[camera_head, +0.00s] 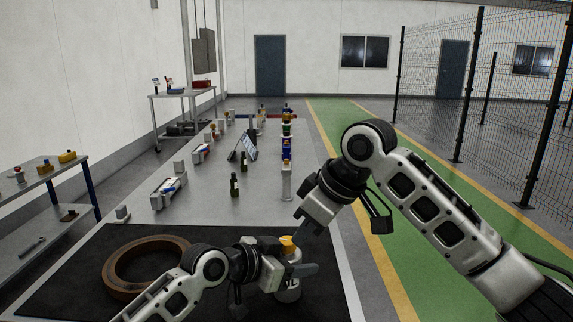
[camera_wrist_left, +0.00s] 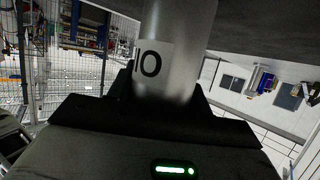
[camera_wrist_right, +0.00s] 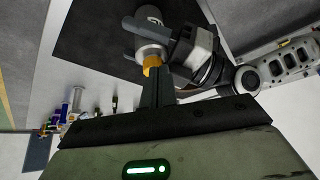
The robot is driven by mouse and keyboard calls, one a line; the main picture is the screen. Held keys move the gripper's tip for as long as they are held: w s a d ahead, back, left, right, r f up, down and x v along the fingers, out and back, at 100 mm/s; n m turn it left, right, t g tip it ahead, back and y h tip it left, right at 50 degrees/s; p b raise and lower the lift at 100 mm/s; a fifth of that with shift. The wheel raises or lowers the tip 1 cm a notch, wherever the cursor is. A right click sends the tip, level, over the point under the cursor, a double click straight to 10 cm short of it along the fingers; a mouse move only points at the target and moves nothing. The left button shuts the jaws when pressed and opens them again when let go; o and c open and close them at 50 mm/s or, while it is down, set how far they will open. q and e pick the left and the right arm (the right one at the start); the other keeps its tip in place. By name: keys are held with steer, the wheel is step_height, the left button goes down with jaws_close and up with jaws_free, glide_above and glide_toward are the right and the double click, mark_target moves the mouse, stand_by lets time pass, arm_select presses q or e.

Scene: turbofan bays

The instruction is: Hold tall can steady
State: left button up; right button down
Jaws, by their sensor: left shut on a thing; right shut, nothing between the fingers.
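The tall can (camera_head: 289,292) is a silvery grey cylinder standing upright on the black mat (camera_head: 75,265). A yellow-orange piece (camera_head: 287,243) sits at its top. My left gripper (camera_head: 292,272) is shut on the can's body from the left. In the left wrist view the can (camera_wrist_left: 182,40) rises between the fingers, with a white label bearing dark characters. My right gripper (camera_head: 300,236) is shut and empty, just above the can's top. In the right wrist view its closed fingers (camera_wrist_right: 158,88) point at the yellow-orange piece (camera_wrist_right: 152,62); whether they touch it I cannot tell.
Bottles (camera_head: 234,184), a white cylinder (camera_head: 286,182) and several small parts stand farther back on the grey table. A shelf (camera_head: 45,215) is at the left, a wire fence (camera_head: 500,110) at the right.

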arm_select(q)
steer(key=shift+a, duration=0.1)
arm_select(e)
step_height(320, 180, up, 4)
steer(key=shift+f, duration=0.25)
arm_select(q)
steer(key=shift+w, duration=0.1)
steer(key=o, duration=1.1)
